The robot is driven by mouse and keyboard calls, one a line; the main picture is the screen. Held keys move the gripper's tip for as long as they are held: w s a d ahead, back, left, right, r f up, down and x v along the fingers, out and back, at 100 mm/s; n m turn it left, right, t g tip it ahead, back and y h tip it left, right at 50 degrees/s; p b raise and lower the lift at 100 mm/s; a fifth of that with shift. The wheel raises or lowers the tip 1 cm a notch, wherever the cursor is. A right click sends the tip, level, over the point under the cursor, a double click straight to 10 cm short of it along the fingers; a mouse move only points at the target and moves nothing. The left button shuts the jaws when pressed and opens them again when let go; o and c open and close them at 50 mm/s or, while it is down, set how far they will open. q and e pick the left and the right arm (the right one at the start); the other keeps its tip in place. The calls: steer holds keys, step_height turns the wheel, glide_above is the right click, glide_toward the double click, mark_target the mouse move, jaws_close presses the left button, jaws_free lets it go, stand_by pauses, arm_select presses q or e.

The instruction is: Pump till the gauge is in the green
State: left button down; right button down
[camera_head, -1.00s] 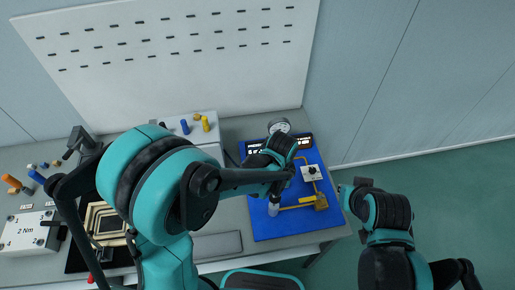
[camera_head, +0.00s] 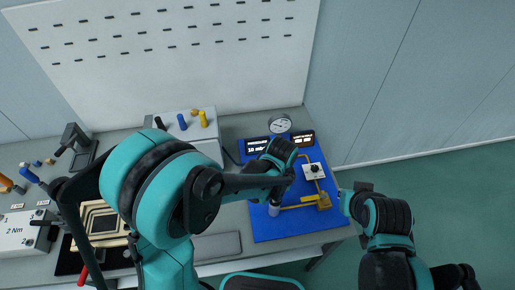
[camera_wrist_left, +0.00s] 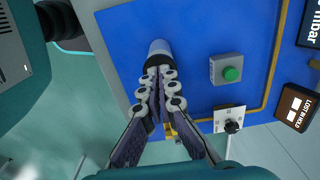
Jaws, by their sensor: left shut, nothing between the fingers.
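The blue panel (camera_head: 280,226) lies on the bench. A round white gauge (camera_head: 280,123) stands at its back edge; its needle and any green zone are too small to read. A display (camera_head: 257,145) ends in "mbar"; a second display (camera_wrist_left: 297,108) reads "LOST IN HOLD" in the left wrist view. My left gripper (camera_wrist_left: 160,78) is shut and empty, its tips close to a pale grey cylinder (camera_wrist_left: 160,47) on the panel; I cannot tell if they touch. A green button (camera_wrist_left: 231,73) sits on a grey box beside it. My right gripper (camera_head: 350,196) is right of the panel, its fingers unclear.
A black knob on a white plate (camera_head: 314,171) and a yellow pipe with a brass-coloured fitting (camera_head: 323,202) are on the panel's right. A grey box (camera_head: 205,138) with coloured pegs stands behind my left arm. A torque block (camera_head: 22,232) is at far left. Floor at right is clear.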

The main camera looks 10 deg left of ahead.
arm_select(q)
steer(key=shift+f, duration=0.4)
step_height(320, 180, up, 6)
steer(key=p, duration=0.4)
steer(key=shift+r, duration=0.15)
steer(key=shift+f+b, duration=2.7)
steer(key=shift+f, duration=0.45)
steer(key=shift+r+p, duration=2.4)
steer(key=shift+r, duration=0.75)
steer(key=shift+f, duration=0.15)
